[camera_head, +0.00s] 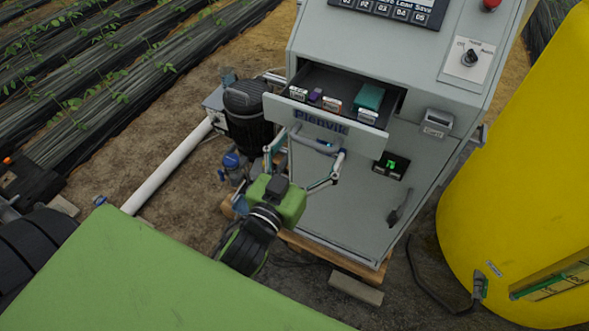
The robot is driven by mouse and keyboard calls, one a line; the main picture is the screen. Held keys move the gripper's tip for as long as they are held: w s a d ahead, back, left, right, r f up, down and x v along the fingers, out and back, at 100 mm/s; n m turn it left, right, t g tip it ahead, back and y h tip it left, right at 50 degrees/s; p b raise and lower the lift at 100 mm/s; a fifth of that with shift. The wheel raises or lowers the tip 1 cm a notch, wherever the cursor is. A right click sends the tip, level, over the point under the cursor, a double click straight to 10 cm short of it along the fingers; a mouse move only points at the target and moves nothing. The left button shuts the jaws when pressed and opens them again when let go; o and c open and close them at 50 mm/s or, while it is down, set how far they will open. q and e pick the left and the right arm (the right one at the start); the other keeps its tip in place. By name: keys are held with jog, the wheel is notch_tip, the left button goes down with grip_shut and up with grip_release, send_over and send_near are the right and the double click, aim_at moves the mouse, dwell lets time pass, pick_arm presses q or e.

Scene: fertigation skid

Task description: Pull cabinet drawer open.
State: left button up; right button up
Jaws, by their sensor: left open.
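The drawer (345,129) of the grey cabinet (335,210) stands partly out, with its dark inside and contents showing from above. Its front carries a blue label and a bar handle (316,146). My left gripper (308,155) is in front of the drawer front, its two fingers spread wide, one to the left of the handle and one near its right end. The fingers look apart around the handle; I cannot tell whether either touches it. My right gripper is not in view.
In the drawer lie a teal box (369,97), a small purple item (315,95) and white labelled pieces. A large yellow tank (520,180) stands close on the right. A black motor (247,108) and white pipe (168,172) are at left. A hose lies on the soil.

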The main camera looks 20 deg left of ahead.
pick_arm(q)
jog(key=s, duration=1)
jog(key=shift+a, duration=0.1)
jog(key=s+d+f+g+b, duration=0.1)
jog(key=s+f+g, duration=0.15)
jog(key=f, duration=1.05)
jog(key=s+d+f+m+g+h+b, duration=0.1)
jog(key=d+f+g, duration=0.15)
jog(key=f, duration=1.05)
jog(key=s+d+f+g+b, duration=0.1)
jog(key=s+f+g, duration=0.15)
jog(key=f, duration=1.05)
jog(key=s+a+f+g, duration=0.2)
jog(key=s+f, duration=0.3)
jog(key=f, duration=0.3)
jog(key=s+a+f+g, duration=0.1)
jog(key=s+f+g, duration=0.2)
jog(key=s+f, duration=0.35)
jog(key=s+a+f+g+b, duration=0.1)
jog(key=s+a+f+g, duration=0.1)
jog(key=s+f, duration=0.4)
jog(key=s+a+f+m+g+y+b, duration=0.1)
jog(key=s+a+f+g, duration=0.1)
jog(key=s+a+f, duration=0.3)
jog(key=shift+s+a+f+y, duration=0.3)
jog(key=shift+s+f, duration=0.2)
jog(key=shift+s, duration=0.35)
